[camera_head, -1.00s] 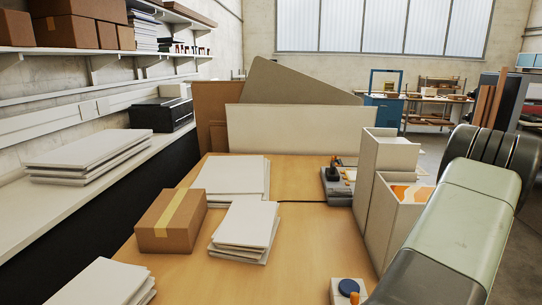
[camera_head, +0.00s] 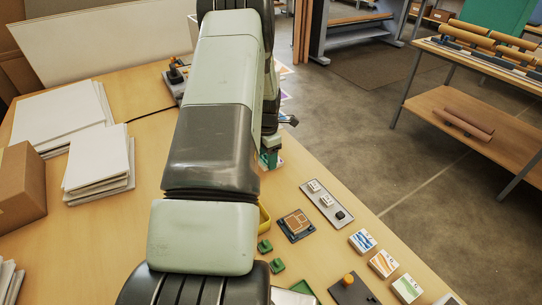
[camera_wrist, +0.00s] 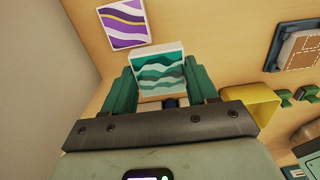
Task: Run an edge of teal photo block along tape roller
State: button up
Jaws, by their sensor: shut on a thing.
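The teal photo block (camera_wrist: 160,72), with a wavy teal and white face, sits between the two green fingers of my gripper (camera_wrist: 160,88) in the wrist view. My gripper is shut on it. In the head view, my gripper (camera_head: 271,155) is beyond my arm, above the table's right edge, and the block is largely hidden there. I cannot clearly identify the tape roller. A yellow curved piece (camera_wrist: 262,108) lies right of my gripper in the wrist view; it is partly hidden by my arm in the head view (camera_head: 264,218).
A purple wavy photo block (camera_wrist: 123,24) lies near my gripper. A dark board with a tan top (camera_head: 296,225), small green pieces (camera_head: 265,246), a grey plate (camera_head: 327,203) and several picture blocks (camera_head: 382,263) lie along the right edge. White stacks (camera_head: 98,160) stand left.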

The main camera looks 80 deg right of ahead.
jog(key=w, duration=0.5)
jog(key=shift+w+a+r, duration=0.15)
jog(key=shift+w+r, duration=0.1)
jog(key=shift+w, duration=0.05)
jog(key=shift+w+f, duration=0.1)
jog(key=shift+w, duration=0.05)
jog(key=shift+w+a+f, duration=0.2)
jog(key=shift+f, duration=0.6)
jog(key=shift+w+a+f, duration=0.2)
jog(key=shift+f, duration=0.55)
jog(key=shift+w+a+f, duration=0.2)
jog(key=shift+f, duration=0.6)
jog(key=shift+w+a+f, duration=0.25)
jog(key=shift+f, duration=0.1)
jog(key=shift+s+a, duration=0.2)
jog(key=shift+s+a, duration=0.25)
jog(key=shift+a, duration=0.15)
jog(key=shift+w+a, duration=0.15)
jog(key=shift+a, duration=0.05)
